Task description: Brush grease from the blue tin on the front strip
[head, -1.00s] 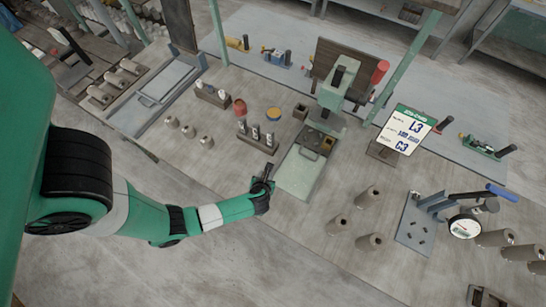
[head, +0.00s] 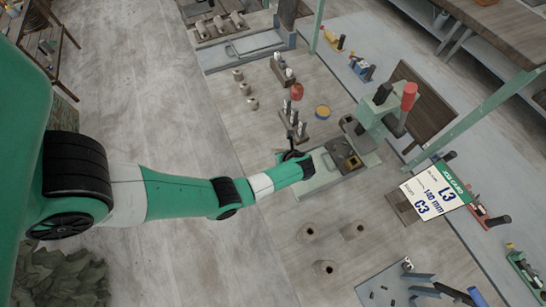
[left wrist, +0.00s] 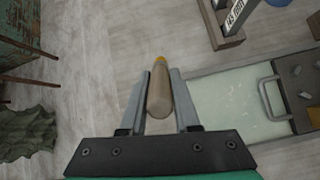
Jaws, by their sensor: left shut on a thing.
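My left gripper (head: 291,153) is shut on a tan, round-ended handle (left wrist: 159,98), which lies between its two fingers in the left wrist view. A yellowish part shows at the handle's far end; I cannot make out bristles. The blue tin (head: 323,111), with an orange-yellow top, stands on the table beyond the gripper; part of a blue thing (left wrist: 278,2) shows at the wrist view's top edge. A pale green plate with a handle (left wrist: 230,108) lies right of the gripper. I cannot tell which part is the front strip. My right gripper is not in view.
A red tin (head: 297,91) stands near the blue one. A block with labelled upright pegs (head: 292,124) stands just beyond the gripper. A green press (head: 383,112) rises behind the plate. A label board (head: 437,194) stands at right.

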